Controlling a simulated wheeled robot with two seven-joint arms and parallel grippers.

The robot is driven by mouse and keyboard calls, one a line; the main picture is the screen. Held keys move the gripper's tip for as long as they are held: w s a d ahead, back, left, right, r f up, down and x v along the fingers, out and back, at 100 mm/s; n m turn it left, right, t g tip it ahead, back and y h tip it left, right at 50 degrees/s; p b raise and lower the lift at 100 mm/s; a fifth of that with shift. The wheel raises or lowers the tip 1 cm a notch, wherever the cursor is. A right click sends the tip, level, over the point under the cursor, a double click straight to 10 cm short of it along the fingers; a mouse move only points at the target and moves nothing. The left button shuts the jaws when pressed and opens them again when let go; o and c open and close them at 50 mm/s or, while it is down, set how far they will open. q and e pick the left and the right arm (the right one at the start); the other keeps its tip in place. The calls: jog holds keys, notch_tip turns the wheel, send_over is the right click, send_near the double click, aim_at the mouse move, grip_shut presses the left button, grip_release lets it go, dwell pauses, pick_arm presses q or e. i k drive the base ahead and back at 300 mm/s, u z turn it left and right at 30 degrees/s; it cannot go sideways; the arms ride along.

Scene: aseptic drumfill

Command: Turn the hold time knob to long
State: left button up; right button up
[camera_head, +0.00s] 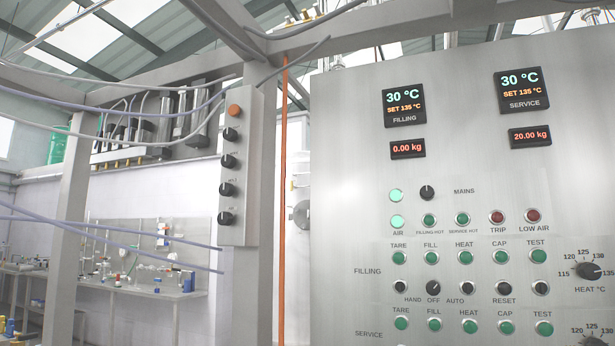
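No knob that I can read as "hold time" or "long" is in view. The steel control panel (350,225) fills the right half. A black HEAT °C knob (588,270) with a number scale sits at its right edge, and another dial (592,341) is cut off below it. A black MAINS selector (427,192) and a HAND/OFF/AUTO selector (433,287) are also on the panel. A narrow box (238,150) on the post carries several black knobs, with labels too small to read. Neither of my grippers is in view.
Two temperature displays (404,106) (521,93) read 30 °C, with weight displays (407,149) (530,136) below. Green buttons and lamps fill the panel. Grey cables (110,230) cross the left side. A lab bench (110,285) stands far behind.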

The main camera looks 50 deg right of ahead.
aim_at(226, 190)
jog(key=z, duration=0.75)
jog(key=k, duration=1.1)
jog(key=z, duration=0.25)
jog(key=i, duration=1.55)
jog(key=u, duration=0.95)
